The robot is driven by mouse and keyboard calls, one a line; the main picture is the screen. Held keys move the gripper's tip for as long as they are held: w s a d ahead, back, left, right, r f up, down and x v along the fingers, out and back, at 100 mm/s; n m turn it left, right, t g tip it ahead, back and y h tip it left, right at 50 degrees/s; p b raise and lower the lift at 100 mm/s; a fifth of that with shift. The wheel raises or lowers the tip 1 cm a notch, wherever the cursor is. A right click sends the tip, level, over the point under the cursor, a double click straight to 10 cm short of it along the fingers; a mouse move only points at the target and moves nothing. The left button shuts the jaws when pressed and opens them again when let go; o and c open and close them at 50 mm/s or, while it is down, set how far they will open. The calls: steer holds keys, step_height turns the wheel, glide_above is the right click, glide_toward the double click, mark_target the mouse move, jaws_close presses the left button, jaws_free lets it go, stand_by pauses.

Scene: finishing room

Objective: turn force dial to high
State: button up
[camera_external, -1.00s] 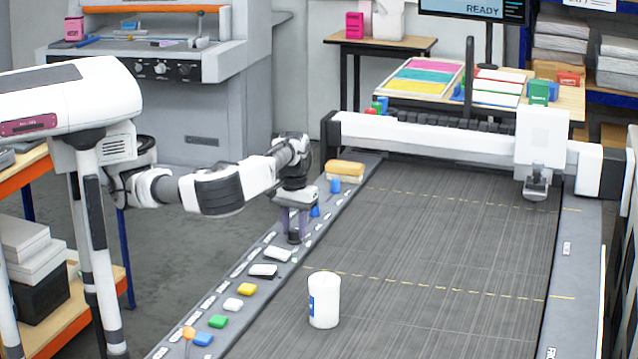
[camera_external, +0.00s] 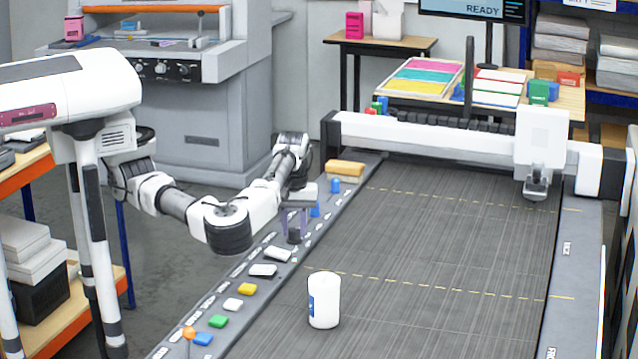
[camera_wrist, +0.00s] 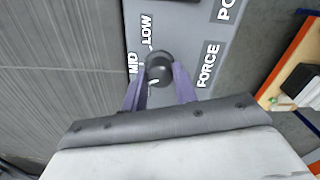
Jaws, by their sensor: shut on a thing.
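The force dial (camera_wrist: 159,67) is a small dark round knob on the grey control strip. In the wrist view, the word FORCE is printed beside it, and LOW and MID are on its other side; I cannot see a HIGH label. A small white mark shows at the knob's lower edge, near MID. My gripper (camera_wrist: 159,82) has its two purple fingers shut on the dial, one on each side. In the external view, my gripper (camera_external: 295,222) points straight down over the strip, with the dark dial (camera_external: 294,237) between its fingertips.
The control strip (camera_external: 225,304) also carries white, yellow, green and blue buttons, an orange-topped lever (camera_external: 189,332) and blue knobs (camera_external: 335,185). A white cup (camera_external: 324,300) stands on the flat dark bed (camera_external: 430,260) to the right. A yellow sponge-like block (camera_external: 345,168) lies at the strip's far end.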

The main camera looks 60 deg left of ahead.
mark_target(294, 228)
steer(key=n, duration=0.3)
steer(key=shift+n, duration=0.3)
steer(key=shift+n+b, duration=0.45)
steer(key=shift+n, duration=0.95)
steer(key=o, duration=1)
steer(key=shift+c, duration=0.2)
step_height(294, 228, up, 14)
steer(key=b, duration=0.1)
steer(key=shift+f, duration=0.1)
